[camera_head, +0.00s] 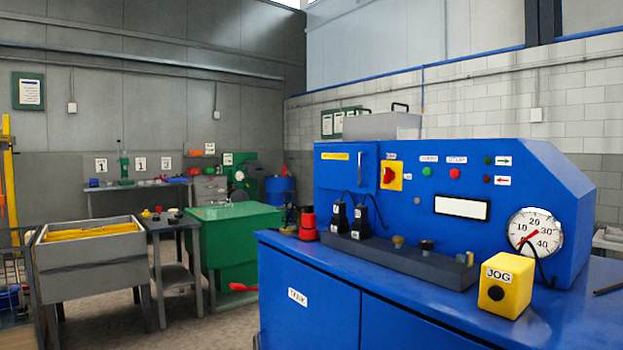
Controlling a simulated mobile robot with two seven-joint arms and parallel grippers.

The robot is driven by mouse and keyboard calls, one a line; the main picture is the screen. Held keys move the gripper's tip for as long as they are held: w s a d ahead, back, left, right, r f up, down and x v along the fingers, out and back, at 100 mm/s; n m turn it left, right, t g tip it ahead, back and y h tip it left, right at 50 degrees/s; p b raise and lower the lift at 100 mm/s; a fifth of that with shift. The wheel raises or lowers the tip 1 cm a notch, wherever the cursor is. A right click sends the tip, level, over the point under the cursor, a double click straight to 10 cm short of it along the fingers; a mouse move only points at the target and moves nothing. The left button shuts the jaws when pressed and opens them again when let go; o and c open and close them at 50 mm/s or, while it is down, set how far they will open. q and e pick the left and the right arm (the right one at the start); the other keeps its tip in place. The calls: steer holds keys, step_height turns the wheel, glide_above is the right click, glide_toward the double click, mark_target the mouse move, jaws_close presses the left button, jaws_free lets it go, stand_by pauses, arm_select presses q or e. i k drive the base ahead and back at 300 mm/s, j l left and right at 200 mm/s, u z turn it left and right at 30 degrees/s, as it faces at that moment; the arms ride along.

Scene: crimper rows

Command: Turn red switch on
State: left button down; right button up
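A red rotary switch (388,175) sits on a yellow plate on the front face of the blue control panel (400,210), to the right of a blue cabinet door (345,165) with a handle. Its knob looks tilted, but it is too small to tell its setting. A small white label is above the plate. A red round button (455,174) and a green one (427,171) are further right on the same panel. Neither of my grippers is in view.
A yellow JOG box (503,284) with a black button stands at the front right of the blue bench. A dark grey rail (400,259) with black plugs and knobs lies before the panel. A red object (308,225) is at its left. Open floor lies left of the bench.

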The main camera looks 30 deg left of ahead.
mark_target(388, 174)
steer(key=u, duration=0.45)
steer(key=i+j, duration=0.2)
steer(key=j, duration=0.15)
steer(key=i+j, duration=0.2)
steer(key=j, duration=0.15)
steer(key=i+j+z, duration=0.1)
steer(key=j, duration=0.25)
steer(key=i+j, duration=0.5)
steer(key=j, duration=0.2)
steer(key=i+j+z, duration=0.1)
steer(key=j, duration=0.3)
steer(key=i+j, duration=0.45)
steer(key=j, duration=0.3)
steer(key=z, duration=0.05)
